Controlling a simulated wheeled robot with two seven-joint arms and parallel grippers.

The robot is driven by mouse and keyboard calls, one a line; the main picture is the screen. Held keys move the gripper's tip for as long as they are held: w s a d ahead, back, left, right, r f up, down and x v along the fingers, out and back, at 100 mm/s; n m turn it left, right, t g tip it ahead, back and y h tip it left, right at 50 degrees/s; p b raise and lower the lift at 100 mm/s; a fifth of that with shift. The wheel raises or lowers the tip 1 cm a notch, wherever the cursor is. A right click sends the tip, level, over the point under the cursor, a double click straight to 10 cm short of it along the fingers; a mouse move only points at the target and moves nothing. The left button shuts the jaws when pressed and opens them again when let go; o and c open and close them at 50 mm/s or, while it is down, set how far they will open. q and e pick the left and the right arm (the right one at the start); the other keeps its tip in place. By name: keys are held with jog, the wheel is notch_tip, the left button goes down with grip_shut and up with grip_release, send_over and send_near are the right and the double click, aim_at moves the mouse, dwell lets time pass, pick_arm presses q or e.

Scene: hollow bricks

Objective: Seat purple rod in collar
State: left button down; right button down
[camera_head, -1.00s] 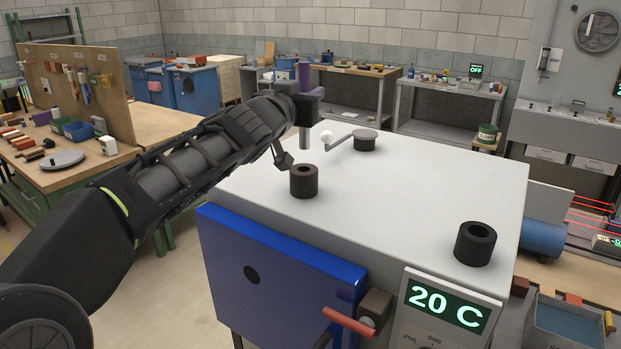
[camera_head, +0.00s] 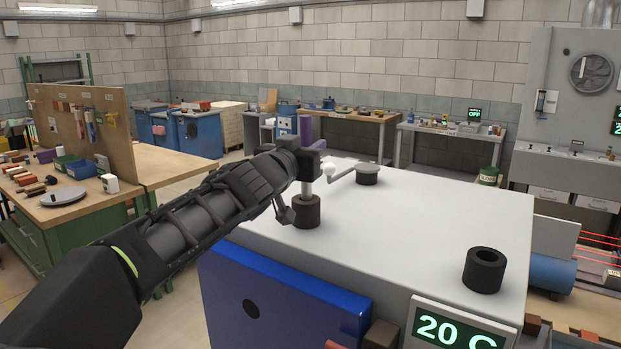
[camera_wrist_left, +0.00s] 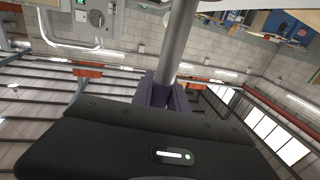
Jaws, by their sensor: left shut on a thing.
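The rod has a purple upper part (camera_head: 305,131) and a grey lower shaft (camera_head: 306,188). My left gripper (camera_head: 312,163) is shut on it and holds it upright over the white top. The shaft's lower end meets the mouth of a dark hollow collar (camera_head: 306,213); I cannot tell how far it is inside. In the left wrist view the grey shaft (camera_wrist_left: 179,40) runs up out of the purple part (camera_wrist_left: 165,93), with the black gripper body in front. A second dark collar (camera_head: 484,271) stands empty at the right. My right gripper is not in view.
The white cabinet top (camera_head: 430,225) is mostly clear. A blue door (camera_head: 280,300) and a lit display (camera_head: 456,331) are on the cabinet's front.

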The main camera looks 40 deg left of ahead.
pick_arm(q)
jog(key=shift+w+a+f, duration=0.1)
jog(key=shift+w+f, duration=0.05)
jog(key=shift+f, duration=0.55)
jog(key=shift+g, duration=0.3)
jog(key=f+b, duration=0.3)
jog(key=f, duration=0.1)
jog(key=shift+s+a, duration=0.1)
jog(key=shift+s, duration=0.15)
jog(key=shift+s+f+b, duration=0.1)
jog(key=shift+f+b, duration=0.05)
jog(key=shift+b, duration=0.25)
jog(key=shift+w, duration=0.25)
jog(key=c, duration=1.7)
grip_release()
jog(key=shift+o, duration=1.3)
jog(key=shift+w, duration=0.35)
jog(key=shift+o, duration=0.7)
jog(key=shift+s+r, duration=0.2)
jog(key=shift+r, duration=0.05)
jog(key=shift+s, duration=0.1)
